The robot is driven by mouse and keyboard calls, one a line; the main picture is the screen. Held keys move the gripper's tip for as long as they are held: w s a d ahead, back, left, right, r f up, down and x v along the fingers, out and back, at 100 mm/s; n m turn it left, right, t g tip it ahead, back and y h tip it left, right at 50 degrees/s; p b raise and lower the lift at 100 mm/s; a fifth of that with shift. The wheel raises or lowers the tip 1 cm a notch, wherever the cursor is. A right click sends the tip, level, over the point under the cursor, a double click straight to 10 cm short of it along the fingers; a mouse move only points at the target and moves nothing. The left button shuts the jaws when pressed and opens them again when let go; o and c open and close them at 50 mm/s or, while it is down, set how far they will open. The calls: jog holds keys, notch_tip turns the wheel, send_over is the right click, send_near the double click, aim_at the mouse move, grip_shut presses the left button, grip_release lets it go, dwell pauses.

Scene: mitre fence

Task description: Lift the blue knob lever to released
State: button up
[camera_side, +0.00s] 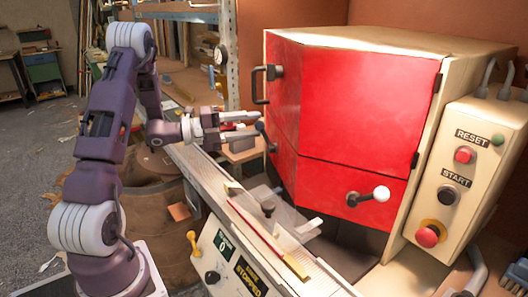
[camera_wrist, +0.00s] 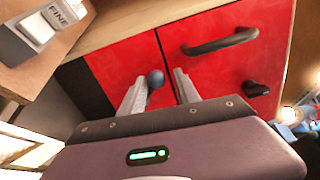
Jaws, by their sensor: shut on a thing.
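The blue knob lever (camera_side: 260,127) is at the left edge of the red machine front, with a dark blue-grey round knob. In the wrist view the knob (camera_wrist: 156,78) sits between my two fingers. My gripper (camera_side: 247,128) reaches in from the left and is shut on the knob; its fingers also show in the wrist view (camera_wrist: 160,88). Most of the lever's arm and its pivot are hidden by the fingers and knob, so its angle is hard to tell.
A black door handle (camera_side: 257,84) is just above my gripper. A white knob lever (camera_side: 381,194) is on the lower red panel, and a yellow knob lever (camera_side: 192,241) is at the front left. A control box (camera_side: 456,185) with buttons stands right. A fence rail runs below my gripper.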

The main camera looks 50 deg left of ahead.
jog(key=shift+f, duration=0.2)
dwell(0.3)
jog(key=shift+v, duration=3.5)
jog(key=w+a+r+n+y, duration=0.3)
jog(key=w+r+n+y, duration=0.45)
jog(key=r, duration=0.45)
jog(key=s+d+r+n+g+y, duration=0.2)
jog(key=s+d+r+n+y, duration=0.15)
jog(key=r+n+y, duration=0.5)
jog(key=s+d+f+n+g+h, duration=0.3)
jog(key=s+d+f, duration=0.5)
jog(key=s+d, duration=0.3)
jog(key=s+d+f+n+g+h, duration=0.4)
jog(key=s+d+f+g+h, duration=0.2)
jog(key=s+d, duration=0.6)
notch_tip(320, 180, down, 2)
jog(key=shift+s+d+f, duration=0.15)
jog(key=shift+s+d, duration=0.15)
jog(key=shift+d, duration=0.05)
